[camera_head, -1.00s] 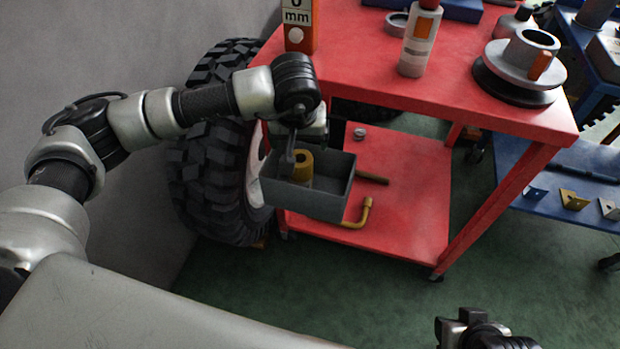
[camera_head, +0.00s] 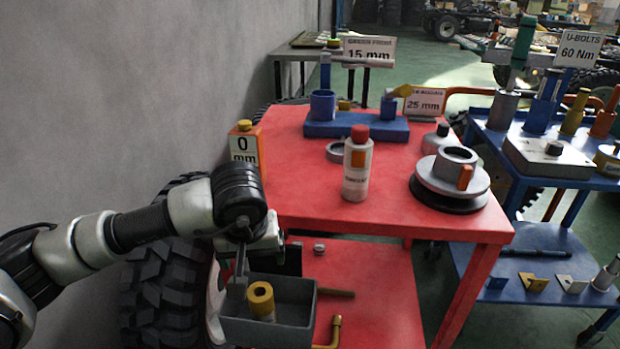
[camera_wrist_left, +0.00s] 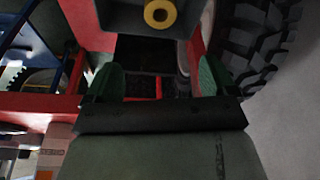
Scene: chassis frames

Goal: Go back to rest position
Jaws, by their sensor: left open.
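My left gripper (camera_head: 240,280) hangs pointing down at the left edge of the grey bin (camera_head: 290,334), beside the red cart. A yellow hollow cylinder (camera_head: 261,301) stands upright in the bin, just right of the gripper and apart from it. In the left wrist view the two green-padded jaws (camera_wrist_left: 160,78) are spread wide with nothing between them. The bin (camera_wrist_left: 128,20) and the yellow ring end (camera_wrist_left: 160,13) show beyond the jaws there. My right gripper is not in view.
The red cart (camera_head: 300,195) stands close to my left arm, with a white bottle (camera_head: 357,170) and a grey flanged disc (camera_head: 450,180) on top. A large tyre (camera_head: 165,285) is behind the arm. A blue bench (camera_head: 535,240) stands at right. Floor shows between them.

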